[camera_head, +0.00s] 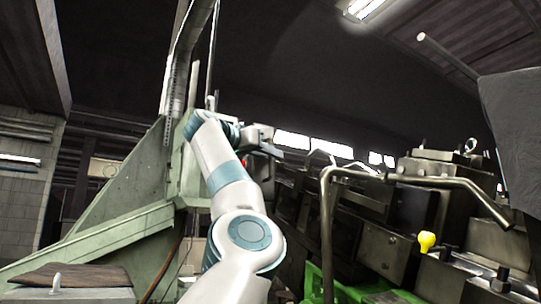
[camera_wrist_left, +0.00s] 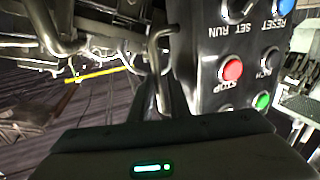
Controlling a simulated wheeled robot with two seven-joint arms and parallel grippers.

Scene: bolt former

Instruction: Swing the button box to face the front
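The button box (camera_wrist_left: 208,72) fills the upper right of the left wrist view. It is a grey panel with red, green and blue buttons and dark knobs, and its labels, such as STOP and SET RUN, read upside down. In the head view only a small red spot (camera_head: 243,162) shows beside my left gripper (camera_head: 273,148); the rest of the box is hidden or unclear there. My left gripper is raised at the middle, close to the box. Its dark body (camera_wrist_left: 155,155) spans the bottom of the wrist view; whether its fingers touch the box is not clear. My right gripper is out of view.
A pale green machine frame (camera_head: 125,205) stands at the left. A bent metal pipe rail (camera_head: 327,225) and dark machine blocks (camera_head: 385,250) with a yellow knob (camera_head: 427,241) fill the right. A grey panel (camera_head: 512,130) juts in at the right edge. Open space lies above the arm.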

